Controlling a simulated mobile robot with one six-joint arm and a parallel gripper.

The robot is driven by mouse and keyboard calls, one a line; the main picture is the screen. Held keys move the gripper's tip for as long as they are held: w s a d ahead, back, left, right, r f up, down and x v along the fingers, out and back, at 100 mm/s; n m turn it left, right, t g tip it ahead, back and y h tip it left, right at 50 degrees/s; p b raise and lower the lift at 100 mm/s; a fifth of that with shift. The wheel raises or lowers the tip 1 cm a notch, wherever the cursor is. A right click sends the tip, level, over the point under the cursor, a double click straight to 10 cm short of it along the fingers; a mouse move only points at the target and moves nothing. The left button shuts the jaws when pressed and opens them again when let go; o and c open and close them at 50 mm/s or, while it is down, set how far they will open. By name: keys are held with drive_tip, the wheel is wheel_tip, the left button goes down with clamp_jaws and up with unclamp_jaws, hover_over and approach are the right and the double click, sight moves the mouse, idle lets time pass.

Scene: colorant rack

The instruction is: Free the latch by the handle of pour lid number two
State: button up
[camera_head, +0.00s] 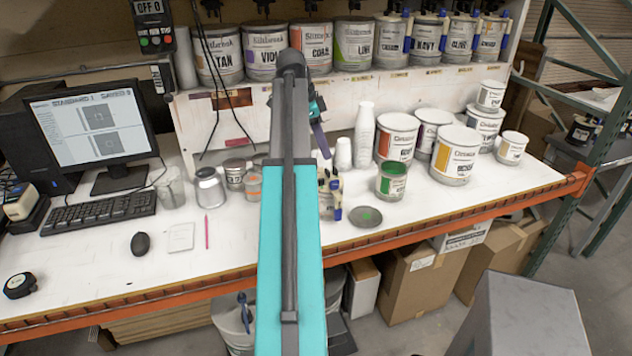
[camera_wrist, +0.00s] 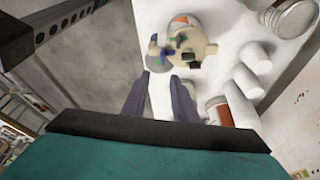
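A cream pour lid with dark blue latch parts (camera_head: 329,195) stands on the white bench in the head view, just beyond my arm and partly hidden by it. In the wrist view the pour lid (camera_wrist: 192,42) lies ahead of the fingertips, with blue and dark pieces on its sides. I cannot read a number on it, nor tell whether its latch is free. My gripper (camera_wrist: 160,76) is open and empty, its two purple-grey fingers apart and short of the lid. In the head view my gripper (camera_head: 321,140) hangs above the bench, mostly hidden behind the arm.
An open green can (camera_head: 392,181) and a round grey lid (camera_head: 366,216) sit right of the pour lid. Jars stand left, near the monitor (camera_head: 95,130). More latched cans line the shelf (camera_head: 430,80) above.

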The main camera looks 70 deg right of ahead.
sight(319, 179)
drive_tip(key=w+b, duration=0.3)
drive_tip(key=w, duration=0.4)
drive_tip(key=shift+w+a+r+n+h, duration=0.15)
drive_tip(key=shift+a+r+n+h, duration=0.15)
drive_tip(key=shift+a+r+h, duration=0.15)
drive_tip(key=shift+f, duration=0.1)
drive_tip(key=shift+p+x, duration=2)
drive_tip(key=shift+x, duration=4.9)
clamp_jaws()
